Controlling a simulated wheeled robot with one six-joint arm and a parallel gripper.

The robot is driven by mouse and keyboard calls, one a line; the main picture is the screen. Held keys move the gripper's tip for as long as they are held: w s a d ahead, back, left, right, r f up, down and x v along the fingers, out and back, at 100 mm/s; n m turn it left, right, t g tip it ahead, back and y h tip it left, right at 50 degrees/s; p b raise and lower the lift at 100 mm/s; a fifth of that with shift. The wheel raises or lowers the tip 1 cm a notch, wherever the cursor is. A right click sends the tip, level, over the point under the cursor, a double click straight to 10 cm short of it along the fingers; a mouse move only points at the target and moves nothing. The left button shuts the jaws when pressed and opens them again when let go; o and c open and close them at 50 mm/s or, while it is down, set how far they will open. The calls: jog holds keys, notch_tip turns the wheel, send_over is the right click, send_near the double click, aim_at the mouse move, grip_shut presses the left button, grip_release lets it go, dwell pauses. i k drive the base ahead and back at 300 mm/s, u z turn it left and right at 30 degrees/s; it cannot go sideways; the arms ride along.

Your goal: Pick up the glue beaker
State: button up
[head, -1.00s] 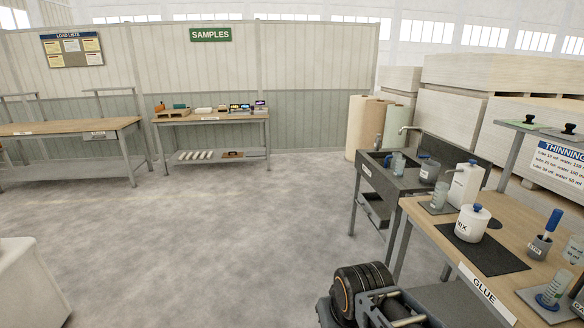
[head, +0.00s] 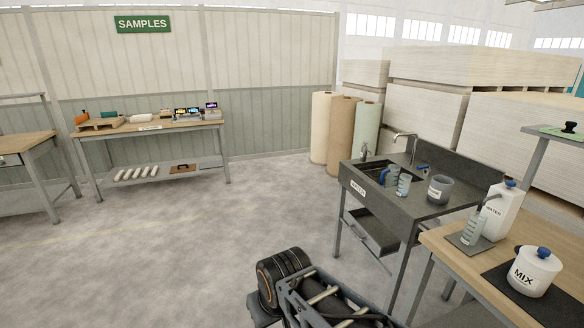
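No vessel in view can be read as the glue beaker. A grey beaker (head: 440,189) with a pale label too small to read stands upright on the right part of the sink unit. A clear graduated vessel (head: 473,229) stands on a dark mat on the wooden bench at the right. Another clear graduated vessel (head: 404,185) stands by the sink basin, next to a blue-handled item (head: 390,174). Part of my arm shows at the bottom centre; my gripper's fingertips are not in view.
A white MIX pot (head: 534,271) with a blue knob and a white WATER bottle (head: 500,212) stand on the wooden bench (head: 455,246). The dark sink unit (head: 400,212) has a tap. A SAMPLES table (head: 150,129) stands at the back left. The floor between is clear.

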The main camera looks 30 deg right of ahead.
aim_at(405, 180)
jog(key=z, duration=0.15)
jog(key=i, duration=2.1)
jog(key=z, duration=1.25)
jog(key=i, duration=1.25)
jog(key=z, duration=1.45)
jog(key=i, duration=0.5)
jog(key=z, duration=0.25)
